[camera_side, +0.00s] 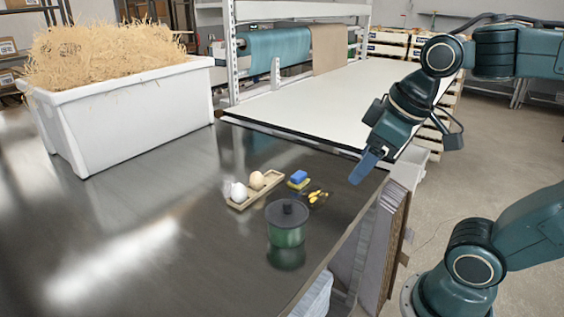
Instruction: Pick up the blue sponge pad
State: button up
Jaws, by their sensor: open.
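The blue sponge pad (299,176) is a small blue block near the middle of the dark metal table (130,215). It lies on or against a yellow piece (299,185); I cannot tell which. My gripper (366,168) is up and to the right of the pad, above the table's right edge, pointing down and to the left. It is apart from the pad and holds nothing that I can see. Its jaws are open, though the gap between the fingers is hard to make out from this side.
A wooden tray (238,206) with a white egg (239,192) and a tan egg (257,180) lies left of the pad. A lidded green pot (287,230) stands in front. A white straw-filled bin (140,115) stands back left.

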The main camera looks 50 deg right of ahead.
jog(key=w+d+r+n+g, duration=0.25)
jog(key=w+n, duration=0.25)
jog(key=w, duration=0.3)
jog(key=n+g, duration=0.3)
jog(key=n, duration=0.8)
send_over(299, 174)
notch_tip(299, 174, down, 9)
jog(key=shift+w+a+f+t, duration=0.1)
jog(key=shift+f+t, duration=0.1)
jog(key=shift+t, duration=0.05)
jog(key=shift+f, duration=0.1)
jog(key=shift+f, duration=4.2)
jog(key=shift+f, duration=2.6)
